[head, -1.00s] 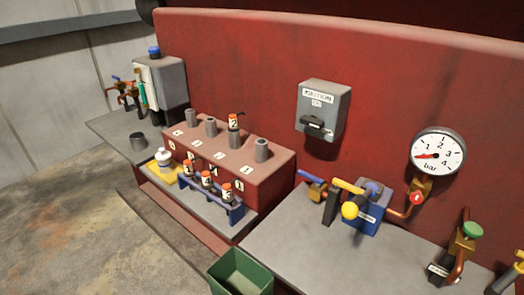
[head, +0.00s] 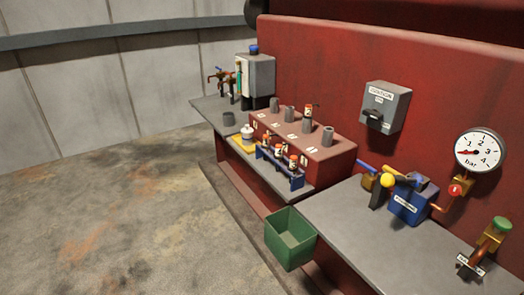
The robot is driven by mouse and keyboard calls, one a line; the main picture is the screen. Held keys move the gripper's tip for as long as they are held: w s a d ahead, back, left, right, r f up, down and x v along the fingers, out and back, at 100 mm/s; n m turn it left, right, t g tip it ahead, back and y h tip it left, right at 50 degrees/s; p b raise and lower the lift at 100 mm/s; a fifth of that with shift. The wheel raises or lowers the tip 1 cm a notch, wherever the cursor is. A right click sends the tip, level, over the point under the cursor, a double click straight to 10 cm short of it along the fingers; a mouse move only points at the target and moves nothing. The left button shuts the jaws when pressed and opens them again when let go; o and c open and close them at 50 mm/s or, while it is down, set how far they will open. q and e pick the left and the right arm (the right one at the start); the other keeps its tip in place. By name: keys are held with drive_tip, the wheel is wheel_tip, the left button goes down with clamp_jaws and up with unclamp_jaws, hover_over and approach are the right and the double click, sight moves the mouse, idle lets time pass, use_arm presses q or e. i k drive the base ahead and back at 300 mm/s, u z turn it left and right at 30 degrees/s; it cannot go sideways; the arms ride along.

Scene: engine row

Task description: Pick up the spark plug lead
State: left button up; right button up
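Several spark plug leads with orange-red and white tops are in view. Leads stand in a row in the blue rack (head: 296,183) on the grey ledge, among them a left lead (head: 266,147), a middle lead (head: 279,155) and a right lead (head: 293,162). Another lead (head: 308,114) sits on one of the grey posts of the red engine block (head: 335,158). The other posts, such as the right post (head: 327,136), look bare. The labels are too small to read. Neither of my grippers shows in the head view.
A green bin (head: 290,240) stands in front of the ledge. A white bottle (head: 247,132) on a yellow pad and a dark cup (head: 228,119) are left of the rack. A blue valve unit (head: 410,205) is on the right bench. The floor (head: 110,215) at left is clear.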

sight(265, 145)
drive_tip(key=u, duration=0.65)
drive_tip(key=i, duration=0.65)
drive_tip(key=u, duration=0.65)
